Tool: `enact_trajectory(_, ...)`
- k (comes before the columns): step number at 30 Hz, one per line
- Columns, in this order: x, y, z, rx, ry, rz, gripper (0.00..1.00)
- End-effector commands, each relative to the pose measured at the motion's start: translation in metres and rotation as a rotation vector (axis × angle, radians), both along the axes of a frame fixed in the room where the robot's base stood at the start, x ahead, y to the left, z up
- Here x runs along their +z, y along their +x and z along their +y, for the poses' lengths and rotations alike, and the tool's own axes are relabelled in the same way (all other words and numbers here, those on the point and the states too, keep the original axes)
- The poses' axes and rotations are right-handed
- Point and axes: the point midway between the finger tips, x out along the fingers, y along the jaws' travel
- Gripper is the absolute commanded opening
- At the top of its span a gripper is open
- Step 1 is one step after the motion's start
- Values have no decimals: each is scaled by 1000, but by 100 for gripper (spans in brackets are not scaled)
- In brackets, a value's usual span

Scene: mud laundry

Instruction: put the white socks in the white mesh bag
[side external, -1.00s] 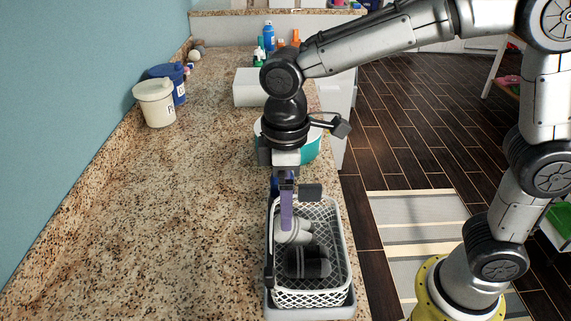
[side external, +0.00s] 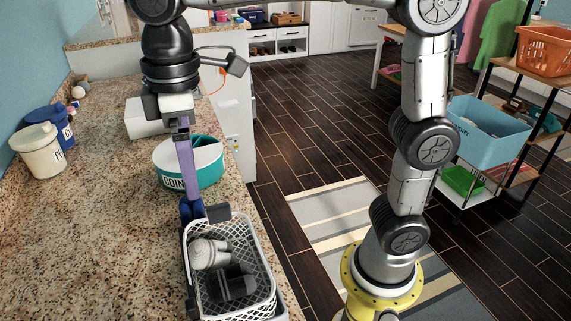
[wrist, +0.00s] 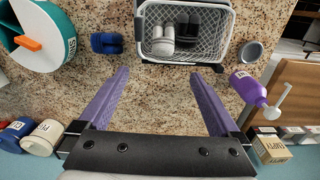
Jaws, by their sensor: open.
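The white socks (side external: 208,253) lie as a rolled bundle in a white lattice basket (side external: 262,262) on the counter. They also show in the wrist view (wrist: 163,42). Black socks (side external: 232,284) lie beside them in the basket. My gripper (wrist: 159,73) is open and empty, with its purple fingers apart over bare counter. In the side view, its fingers (side external: 188,170) hang near the basket's far end, clear of the white socks. I cannot make out a separate white mesh bag.
A blue bundle (wrist: 106,43) lies between the basket and a teal and white coin tub (wrist: 70,50). A purple bottle (wrist: 247,88) and a round grey lid (wrist: 250,53) are right of the basket in the wrist view.

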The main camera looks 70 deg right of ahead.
Motion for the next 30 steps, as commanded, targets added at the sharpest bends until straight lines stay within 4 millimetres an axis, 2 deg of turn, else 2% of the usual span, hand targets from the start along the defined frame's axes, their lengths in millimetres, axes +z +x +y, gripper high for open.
enact_trajectory(5,-1,-34,-59,-198,54,-112,99)
enact_trajectory(9,-17,-71,-104,-387,102,-224,99)
enact_trajectory(13,-39,-105,-132,-543,138,-323,99)
enact_trajectory(18,-65,-133,-150,-677,168,-409,99)
enact_trajectory(21,-74,-140,-155,-714,176,-434,99)
enact_trajectory(30,-77,-143,-156,-727,178,-441,99)
